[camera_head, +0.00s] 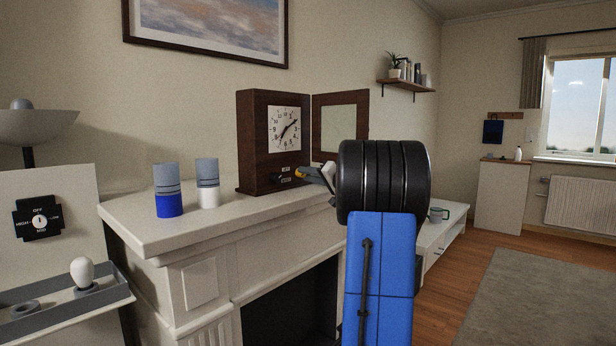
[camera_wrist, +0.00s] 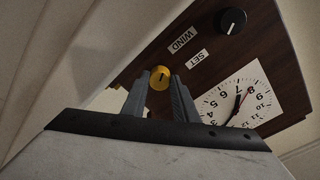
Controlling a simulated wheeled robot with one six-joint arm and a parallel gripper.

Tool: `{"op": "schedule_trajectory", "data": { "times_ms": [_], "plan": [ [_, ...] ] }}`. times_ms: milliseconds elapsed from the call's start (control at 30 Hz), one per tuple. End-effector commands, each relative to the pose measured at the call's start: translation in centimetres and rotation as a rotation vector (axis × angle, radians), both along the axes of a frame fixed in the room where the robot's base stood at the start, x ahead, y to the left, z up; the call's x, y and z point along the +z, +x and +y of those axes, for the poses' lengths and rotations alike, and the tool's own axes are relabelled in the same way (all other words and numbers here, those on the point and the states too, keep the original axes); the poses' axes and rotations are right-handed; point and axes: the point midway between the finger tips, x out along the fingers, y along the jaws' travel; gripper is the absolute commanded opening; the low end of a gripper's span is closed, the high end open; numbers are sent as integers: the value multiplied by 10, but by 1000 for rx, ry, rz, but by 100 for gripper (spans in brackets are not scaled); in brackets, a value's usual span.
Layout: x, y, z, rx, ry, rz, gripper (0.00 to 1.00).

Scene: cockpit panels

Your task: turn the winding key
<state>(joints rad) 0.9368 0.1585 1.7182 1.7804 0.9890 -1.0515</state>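The clock (camera_head: 257,126) is a dark wooden box with a white face, standing on the white mantel. In the wrist view its front is upside down and tilted, with WIND and SET labels (camera_wrist: 190,48). A round yellow knob with a dark slot (camera_wrist: 160,79), likely the winding key, is on this front. A black knob (camera_wrist: 232,20) is also there. My gripper (camera_wrist: 160,76) points at the clock front, its two grey fingers apart on either side of the yellow knob. I cannot tell whether they touch it. In the head view my gripper (camera_head: 305,173) is at the clock's lower right.
The clock's glazed door (camera_head: 341,122) stands open to the right, above my wrist. Two blue, white and grey canisters (camera_head: 167,190) (camera_head: 208,184) stand on the mantel (camera_head: 150,228) left of the clock.

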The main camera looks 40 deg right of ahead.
Motion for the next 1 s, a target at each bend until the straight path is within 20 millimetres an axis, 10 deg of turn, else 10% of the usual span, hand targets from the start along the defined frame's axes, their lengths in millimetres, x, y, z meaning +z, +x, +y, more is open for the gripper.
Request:
{"op": "schedule_trajectory", "data": {
  "times_ms": [1000],
  "plan": [
    [1, 0, -1, -2, 384, 31, 4]
  ]
}}
